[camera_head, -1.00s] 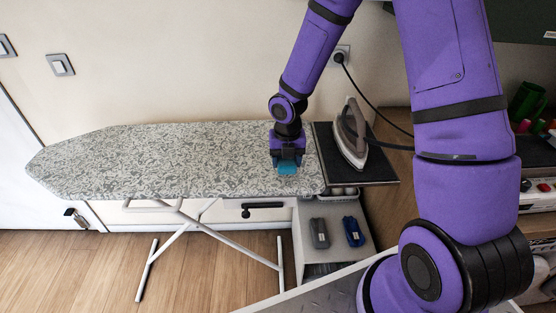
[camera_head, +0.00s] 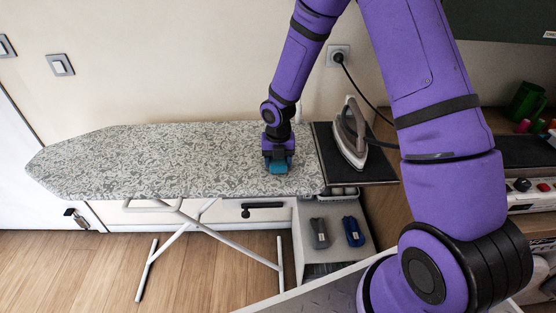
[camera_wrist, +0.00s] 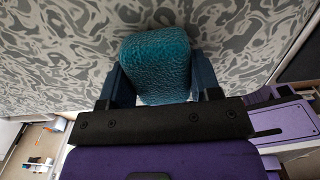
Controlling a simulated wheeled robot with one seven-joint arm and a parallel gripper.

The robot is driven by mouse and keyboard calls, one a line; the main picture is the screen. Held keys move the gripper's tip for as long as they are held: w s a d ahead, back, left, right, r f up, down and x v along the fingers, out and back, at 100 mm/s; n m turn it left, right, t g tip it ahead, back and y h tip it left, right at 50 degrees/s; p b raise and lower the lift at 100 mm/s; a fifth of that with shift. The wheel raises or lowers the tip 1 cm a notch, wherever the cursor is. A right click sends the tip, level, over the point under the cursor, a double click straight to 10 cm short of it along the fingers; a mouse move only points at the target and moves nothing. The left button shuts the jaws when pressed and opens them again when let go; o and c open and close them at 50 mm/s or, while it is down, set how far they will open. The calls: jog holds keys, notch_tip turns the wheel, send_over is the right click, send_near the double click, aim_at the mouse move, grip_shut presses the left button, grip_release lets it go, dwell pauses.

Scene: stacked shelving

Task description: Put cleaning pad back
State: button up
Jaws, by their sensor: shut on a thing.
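The cleaning pad is a teal, textured block (camera_wrist: 156,66) held between the two fingers of my gripper (camera_wrist: 158,84) in the wrist view. In the head view, my gripper (camera_head: 278,160) is over the right part of the ironing board, with the teal pad (camera_head: 278,168) at its tip. The ironing board (camera_head: 150,160) has a grey and white patterned cover. I cannot tell whether the pad touches the cover. A low shelf (camera_head: 322,255) below the board's right end holds a grey item (camera_head: 319,233) and a blue item (camera_head: 353,231).
An iron (camera_head: 350,135) stands on a dark rest (camera_head: 378,168) right of the board, its cord running to a wall socket (camera_head: 339,55). A power strip (camera_head: 535,192) and a green mug (camera_head: 527,101) are at the far right. The board's left part is clear.

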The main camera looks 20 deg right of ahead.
jog(key=shift+f, duration=0.15)
jog(key=o, duration=0.9)
